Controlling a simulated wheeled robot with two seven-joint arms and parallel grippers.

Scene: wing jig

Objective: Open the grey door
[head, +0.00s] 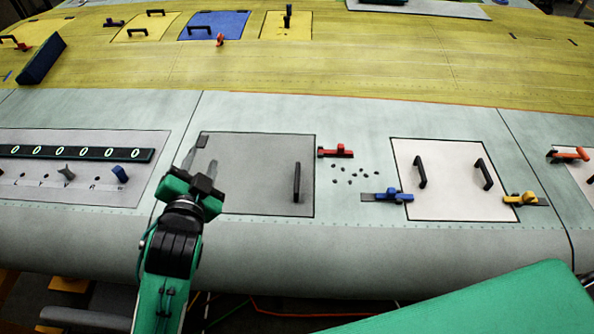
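The grey door (250,165) is a flat panel in the pale wing skin, near the middle of the head view. It looks shut and flush. A black upright handle (297,182) stands near its right edge. A red latch (336,152) sits just right of the door's upper right corner and appears clear of the panel. My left gripper (200,163) is in front of the door's left edge, well left of the handle. Its two grey fingers are apart with nothing between them. It hides part of the door's left edge. My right gripper is not in view.
A white panel (452,200) with two black handles lies to the right, with a blue latch (388,195) and a yellow latch (526,199). Several dark holes lie between the panels. A strip of black dials (75,153) is at left. A blue block (41,60) stands upper left.

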